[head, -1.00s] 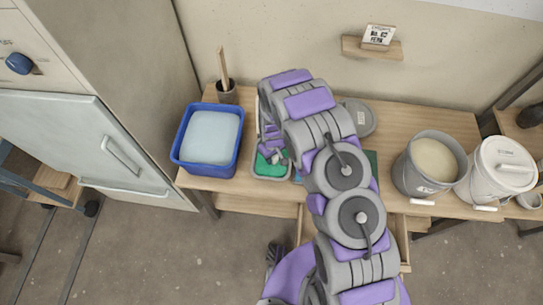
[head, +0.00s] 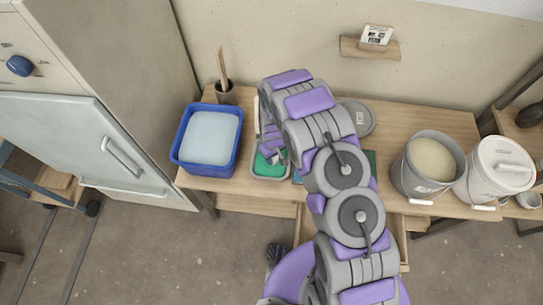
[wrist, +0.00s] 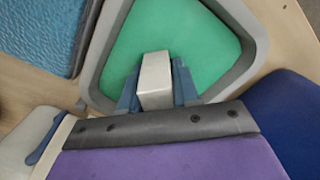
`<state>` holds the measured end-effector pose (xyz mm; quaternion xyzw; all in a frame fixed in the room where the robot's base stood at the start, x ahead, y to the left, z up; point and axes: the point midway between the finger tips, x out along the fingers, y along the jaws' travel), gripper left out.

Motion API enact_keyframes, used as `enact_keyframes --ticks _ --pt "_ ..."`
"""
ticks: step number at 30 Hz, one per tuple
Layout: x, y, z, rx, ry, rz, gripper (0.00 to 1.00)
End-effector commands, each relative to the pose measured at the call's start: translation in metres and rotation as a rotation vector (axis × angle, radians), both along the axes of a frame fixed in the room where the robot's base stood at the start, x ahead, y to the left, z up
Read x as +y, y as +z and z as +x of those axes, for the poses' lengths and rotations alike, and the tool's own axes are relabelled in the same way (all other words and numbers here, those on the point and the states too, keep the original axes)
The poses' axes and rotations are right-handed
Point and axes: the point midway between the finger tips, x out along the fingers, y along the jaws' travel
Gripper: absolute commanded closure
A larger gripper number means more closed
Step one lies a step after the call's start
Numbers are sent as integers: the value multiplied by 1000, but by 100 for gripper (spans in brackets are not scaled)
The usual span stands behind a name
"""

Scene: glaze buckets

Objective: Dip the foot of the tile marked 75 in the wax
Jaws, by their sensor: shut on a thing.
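My gripper (wrist: 156,88) is shut on a small pale tile (wrist: 155,72), seen nearly end-on between its blue fingers in the wrist view. No number can be read on it. The green wax (wrist: 172,28) fills a grey tray (wrist: 250,18) directly beyond the tile. I cannot tell whether the tile's foot touches the wax. In the head view, the wax (head: 268,168) shows just right of the blue tub, with my gripper (head: 272,152) over it. My arm hides part of the tray, and the tile cannot be made out there.
A blue tub (head: 176,152) with pale contents stands left of the tray. Behind it is a cup (head: 227,94) with a wooden stick. A grey lid (head: 360,116) lies behind my arm. A bucket of cream glaze (head: 410,182) and a lidded white bucket (head: 488,188) stand at the right.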

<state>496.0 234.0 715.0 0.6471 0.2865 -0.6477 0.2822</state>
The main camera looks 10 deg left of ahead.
Motion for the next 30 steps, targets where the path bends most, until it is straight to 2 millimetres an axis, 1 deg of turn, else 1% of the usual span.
enact_keyframes --ticks 18,20,27,30 --pt "1 1 0 -1 0 -1 100" --pt "1 4 0 -1 0 -1 100" --pt "1 23 0 0 0 -1 100" --pt "1 28 0 0 0 -1 100"
